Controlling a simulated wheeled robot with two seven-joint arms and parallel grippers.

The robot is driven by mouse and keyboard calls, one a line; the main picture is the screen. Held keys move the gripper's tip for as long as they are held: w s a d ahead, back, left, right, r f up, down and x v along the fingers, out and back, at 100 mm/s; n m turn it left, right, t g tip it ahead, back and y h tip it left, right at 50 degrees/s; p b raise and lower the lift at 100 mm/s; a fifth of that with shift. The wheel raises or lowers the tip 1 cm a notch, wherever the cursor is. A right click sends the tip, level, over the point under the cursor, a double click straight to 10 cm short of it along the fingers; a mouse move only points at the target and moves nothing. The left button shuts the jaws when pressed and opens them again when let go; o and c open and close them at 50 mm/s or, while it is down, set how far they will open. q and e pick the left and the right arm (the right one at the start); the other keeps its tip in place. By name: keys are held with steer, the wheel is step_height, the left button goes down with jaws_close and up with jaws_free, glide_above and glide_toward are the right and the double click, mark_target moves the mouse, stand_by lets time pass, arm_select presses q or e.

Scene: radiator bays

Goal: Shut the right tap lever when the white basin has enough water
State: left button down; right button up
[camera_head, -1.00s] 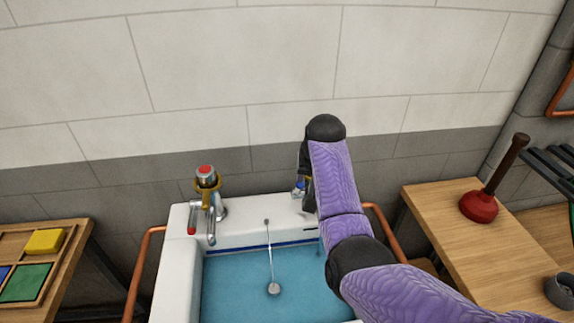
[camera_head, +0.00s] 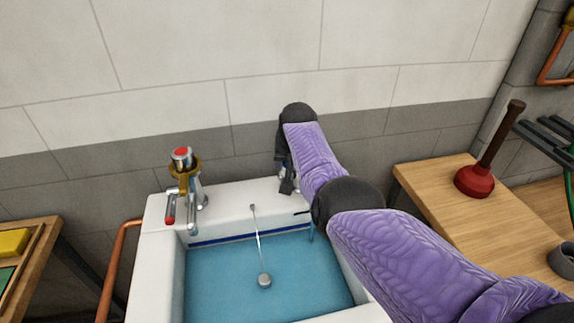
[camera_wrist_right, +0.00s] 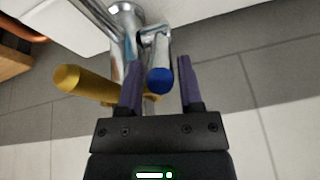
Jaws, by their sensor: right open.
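The white basin (camera_head: 160,262) holds blue water (camera_head: 225,280). A dark blue line (camera_head: 240,235) runs along its back inner wall, with the water's edge just below it. The right tap is mostly hidden by my right arm in the head view; a thin bluish streak (camera_head: 312,233) there looks like running water. In the right wrist view the right tap's chrome lever with a blue end (camera_wrist_right: 160,80) sits between the fingers of my open right gripper (camera_wrist_right: 159,66), with gaps seen on both sides. The gripper (camera_head: 286,182) also shows at the basin's back right. My left gripper is out of view.
The left tap (camera_head: 184,190) with a red-tipped lever stands at the basin's back left. A chain with a round plug (camera_head: 264,281) hangs over the water. Copper pipe (camera_head: 115,270) runs left of the basin. A plunger (camera_head: 475,180) stands on the wooden bench (camera_head: 425,180) at right.

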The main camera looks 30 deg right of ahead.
jaws_close()
stand_by(1.3)
